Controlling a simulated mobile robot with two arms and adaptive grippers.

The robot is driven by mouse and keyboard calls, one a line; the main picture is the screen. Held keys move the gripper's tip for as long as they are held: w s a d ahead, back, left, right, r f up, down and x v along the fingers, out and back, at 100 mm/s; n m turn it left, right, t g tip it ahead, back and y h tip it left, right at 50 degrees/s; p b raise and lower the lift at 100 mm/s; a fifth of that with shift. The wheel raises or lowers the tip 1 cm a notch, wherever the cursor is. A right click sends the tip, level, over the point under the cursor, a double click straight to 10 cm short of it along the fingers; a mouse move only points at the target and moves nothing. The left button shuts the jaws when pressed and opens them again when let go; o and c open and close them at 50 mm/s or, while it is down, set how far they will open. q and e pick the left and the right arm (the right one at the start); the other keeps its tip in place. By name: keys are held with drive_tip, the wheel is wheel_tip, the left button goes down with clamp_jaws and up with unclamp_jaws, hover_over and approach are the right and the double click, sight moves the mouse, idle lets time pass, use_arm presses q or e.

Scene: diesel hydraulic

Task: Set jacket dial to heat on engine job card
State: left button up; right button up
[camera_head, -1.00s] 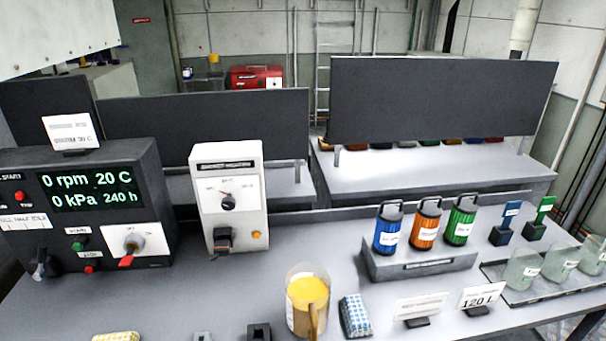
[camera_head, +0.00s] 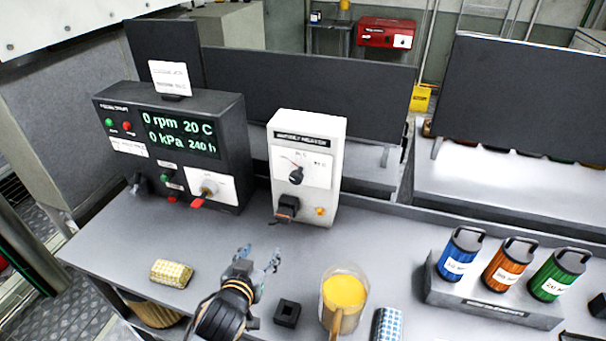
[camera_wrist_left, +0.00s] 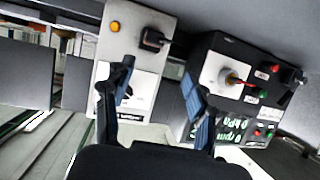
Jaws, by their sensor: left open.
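The white jacket heater box (camera_head: 335,150) stands at the back of the bench. Its dark round dial (camera_head: 296,175) sits on a white plate, above a black switch (camera_head: 288,206) and an orange lamp (camera_head: 320,211). The dial's small labels are too blurred to read. My left gripper (camera_head: 259,256) is open and empty, in front of and below the box, apart from it. In the left wrist view the box (camera_wrist_left: 112,42) appears upside down beyond the open fingers (camera_wrist_left: 160,92), and one finger partly covers the dial area. A white card (camera_head: 168,76) stands on the black engine panel; its text is unreadable. My right gripper is out of view.
The black engine panel (camera_head: 228,125) stands left of the box, with a red-handled knob (camera_head: 208,188). A yellow-checked block (camera_head: 171,273), a small black holder (camera_head: 287,314), a jug with yellow contents (camera_head: 343,292) and a blue-checked block (camera_head: 388,325) line the bench front. Coloured canisters (camera_head: 507,264) stand right.

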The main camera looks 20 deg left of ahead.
sight(295, 180)
use_arm(q)
drive_tip(key=w+d+r+t+h, duration=0.25)
drive_tip(key=w+r+t, duration=0.25)
drive_tip(key=w+r, duration=0.3)
drive_tip(key=shift+m+y, duration=0.3)
drive_tip(key=shift+y, duration=0.05)
drive_tip(key=w, duration=0.4)
drive_tip(key=w+p, duration=0.1)
drive_tip(key=w, duration=0.3)
drive_tip(key=w+p, duration=0.1)
drive_tip(key=w, duration=0.3)
drive_tip(key=shift+w+d+f, duration=0.15)
drive_tip(key=shift+w+d, duration=0.1)
drive_tip(key=c, duration=1.2)
